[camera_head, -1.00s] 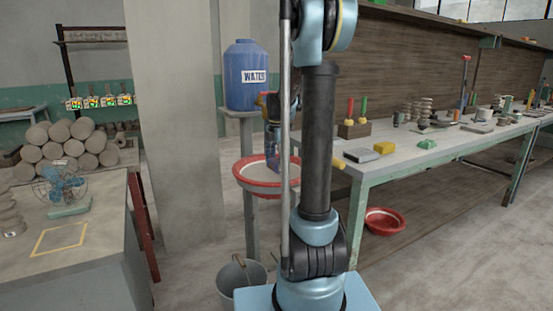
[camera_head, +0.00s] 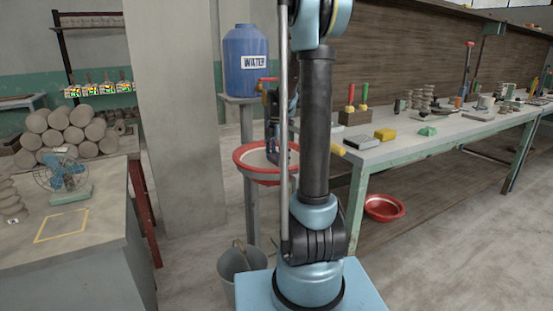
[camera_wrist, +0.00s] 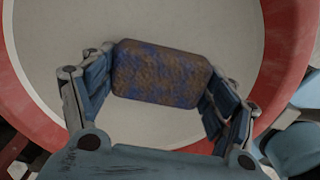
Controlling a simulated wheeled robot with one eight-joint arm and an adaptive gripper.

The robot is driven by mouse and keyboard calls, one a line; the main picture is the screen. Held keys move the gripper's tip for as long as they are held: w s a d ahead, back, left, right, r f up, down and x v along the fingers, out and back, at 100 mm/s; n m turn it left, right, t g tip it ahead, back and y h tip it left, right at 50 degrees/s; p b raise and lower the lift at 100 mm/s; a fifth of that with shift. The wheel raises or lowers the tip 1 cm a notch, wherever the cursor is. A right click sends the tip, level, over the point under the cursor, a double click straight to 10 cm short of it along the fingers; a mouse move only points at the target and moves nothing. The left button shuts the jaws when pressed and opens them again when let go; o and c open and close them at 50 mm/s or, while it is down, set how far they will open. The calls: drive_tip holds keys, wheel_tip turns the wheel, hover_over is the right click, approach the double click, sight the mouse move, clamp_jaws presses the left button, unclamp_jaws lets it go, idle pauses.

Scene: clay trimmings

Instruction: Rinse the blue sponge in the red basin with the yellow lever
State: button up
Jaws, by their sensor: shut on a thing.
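The blue sponge (camera_wrist: 160,74) is a rounded block, blotched brown over blue, in the wrist view. My gripper (camera_wrist: 162,80) is shut on it, with one finger at each short end. The red basin (camera_head: 243,168) has a red rim and pale inside, and sits on a stand below the water barrel. In the wrist view its rim (camera_wrist: 285,50) curves around behind the sponge. My gripper (camera_head: 276,155) hangs over the basin in the head view, partly hidden by my arm.
A blue water barrel (camera_head: 240,75) stands above and behind the basin. A grey bucket (camera_head: 240,267) is on the floor below.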

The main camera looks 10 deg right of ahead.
drive_tip(key=shift+d, duration=0.1)
idle(0.3)
drive_tip(key=shift+w+d, duration=0.25)
drive_tip(key=shift+s+a, duration=0.1)
drive_tip(key=shift+a, duration=0.05)
idle(0.4)
drive_tip(key=shift+s+a, duration=0.15)
drive_tip(key=shift+a, duration=0.05)
drive_tip(key=shift+d, duration=0.2)
idle(0.3)
drive_tip(key=shift+w+d, duration=0.2)
drive_tip(key=shift+w, duration=0.1)
drive_tip(key=shift+r, duration=4.6)
